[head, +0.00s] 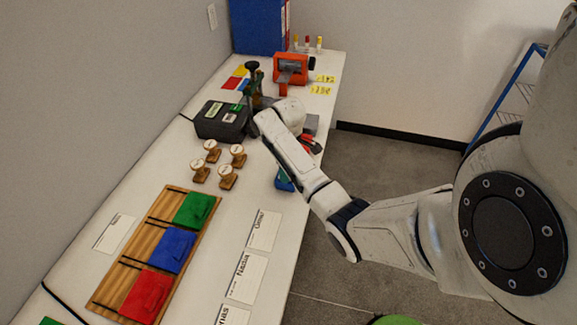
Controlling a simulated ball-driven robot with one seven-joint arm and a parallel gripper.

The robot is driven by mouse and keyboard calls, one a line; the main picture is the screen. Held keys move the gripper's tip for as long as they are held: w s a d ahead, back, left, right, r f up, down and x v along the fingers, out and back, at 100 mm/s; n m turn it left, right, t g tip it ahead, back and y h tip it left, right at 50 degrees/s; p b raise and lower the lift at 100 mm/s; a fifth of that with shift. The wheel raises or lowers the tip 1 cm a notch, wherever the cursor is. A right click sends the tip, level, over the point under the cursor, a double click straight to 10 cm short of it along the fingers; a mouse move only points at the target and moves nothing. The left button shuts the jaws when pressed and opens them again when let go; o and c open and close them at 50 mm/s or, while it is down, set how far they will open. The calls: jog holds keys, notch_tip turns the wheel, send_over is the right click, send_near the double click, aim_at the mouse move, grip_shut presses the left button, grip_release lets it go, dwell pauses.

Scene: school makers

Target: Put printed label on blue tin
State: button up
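A blue, soft-looking flat piece (170,250) lies in the middle slot of the wooden rack (190,210), between a green piece and a red piece. I cannot tell whether it is the blue tin. A smaller blue object (285,182) sits at the table's right edge, partly behind my arm. A black box-shaped device (221,121), perhaps a label printer, has pale green label-like patches (229,118) on top; I cannot tell whether one is the printed label. My arm reaches over the table to the right of this device.
Several wooden stamps (212,151) stand between the device and the rack. White name cards (247,277) lie along the table's right edge. An orange device (290,68), yellow notes (321,90) and a blue binder (260,25) are at the far end. A wall borders the left.

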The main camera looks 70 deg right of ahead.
jog(key=o, duration=0.4)
jog(key=shift+s+a+f, duration=0.1)
jog(key=shift+a+f, duration=0.05)
jog(key=shift+f, duration=0.35)
jog(key=shift+s+a+f, duration=0.1)
jog(key=shift+a+f, duration=0.05)
jog(key=shift+f, duration=0.35)
jog(key=shift+w+r, duration=0.1)
jog(key=shift+r+p, duration=2.2)
jog(key=shift+r, duration=4.65)
jog(key=w+a+f, duration=0.1)
jog(key=a+f, duration=0.2)
jog(key=a, duration=0.6)
jog(key=w+a+f, duration=0.1)
jog(key=a+f, duration=0.3)
jog(key=a, duration=0.6)
jog(key=shift+m+t, duration=0.6)
jog(key=shift+m, duration=0.3)
jog(key=s+a, duration=0.8)
jog(key=s, duration=0.1)
jog(key=s+a, duration=0.4)
jog(key=shift+s+a+r, duration=0.1)
jog(key=shift+s+r, duration=0.05)
jog(key=shift+s, duration=0.2)
